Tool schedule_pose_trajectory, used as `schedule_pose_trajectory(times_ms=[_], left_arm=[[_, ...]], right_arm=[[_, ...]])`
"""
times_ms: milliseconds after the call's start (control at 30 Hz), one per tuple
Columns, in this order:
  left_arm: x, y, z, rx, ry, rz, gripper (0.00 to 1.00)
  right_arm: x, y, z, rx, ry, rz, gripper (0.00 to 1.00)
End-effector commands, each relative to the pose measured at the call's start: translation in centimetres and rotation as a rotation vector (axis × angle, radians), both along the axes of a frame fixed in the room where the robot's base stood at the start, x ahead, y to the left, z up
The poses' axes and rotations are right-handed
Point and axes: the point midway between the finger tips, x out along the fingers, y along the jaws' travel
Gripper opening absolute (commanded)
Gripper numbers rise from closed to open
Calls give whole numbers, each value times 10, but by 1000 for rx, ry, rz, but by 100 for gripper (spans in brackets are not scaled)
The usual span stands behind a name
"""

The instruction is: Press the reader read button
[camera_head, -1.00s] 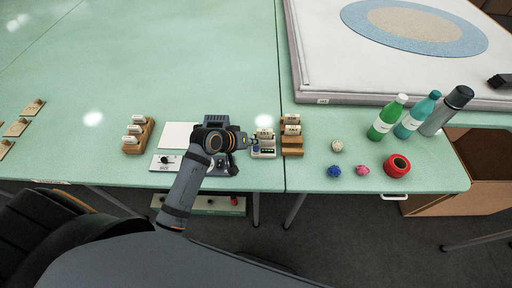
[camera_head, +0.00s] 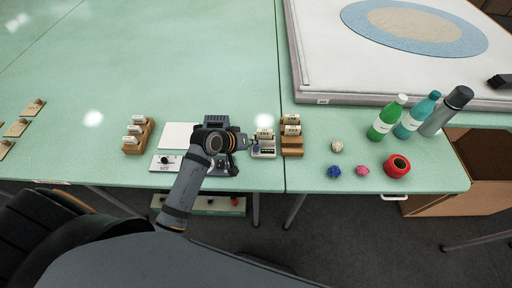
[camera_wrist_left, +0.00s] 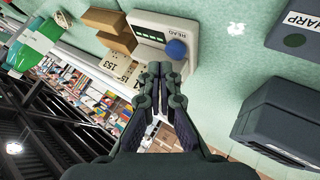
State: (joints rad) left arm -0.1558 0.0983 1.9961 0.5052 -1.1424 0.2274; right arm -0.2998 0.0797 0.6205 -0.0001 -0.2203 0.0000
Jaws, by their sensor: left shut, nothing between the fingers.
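The reader (camera_head: 264,154) is a small white box on the green table, just right of my left gripper in the head view. In the left wrist view the reader (camera_wrist_left: 193,14) shows a READ label, a display with green segments (camera_wrist_left: 150,33) and a round blue button (camera_wrist_left: 176,49). The blue button also shows in the head view (camera_head: 256,149). My left gripper (camera_head: 250,146) is shut and empty. In the wrist view its fingertips (camera_wrist_left: 160,70) are just below the blue button; I cannot tell whether they touch it. My right gripper is not in view.
A wooden card holder (camera_head: 292,152) stands right of the reader. A dark device (camera_head: 214,121) stands behind my left wrist, and a white switch box (camera_head: 163,164) is to the left. Yarn balls, red tape (camera_head: 397,166) and bottles (camera_head: 387,118) are farther right.

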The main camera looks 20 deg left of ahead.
Motion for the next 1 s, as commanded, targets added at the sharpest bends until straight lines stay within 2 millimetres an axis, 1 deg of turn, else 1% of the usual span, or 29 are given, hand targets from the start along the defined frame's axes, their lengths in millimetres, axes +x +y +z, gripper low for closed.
schedule_pose_trajectory(times_ms=[133,533,1000], left_arm=[[0,0,-5,0,2,-1,0],[0,0,-6,0,0,0,0],[0,0,-12,-1,1,0,0]], right_arm=[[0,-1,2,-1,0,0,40],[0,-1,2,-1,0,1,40],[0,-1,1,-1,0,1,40]])
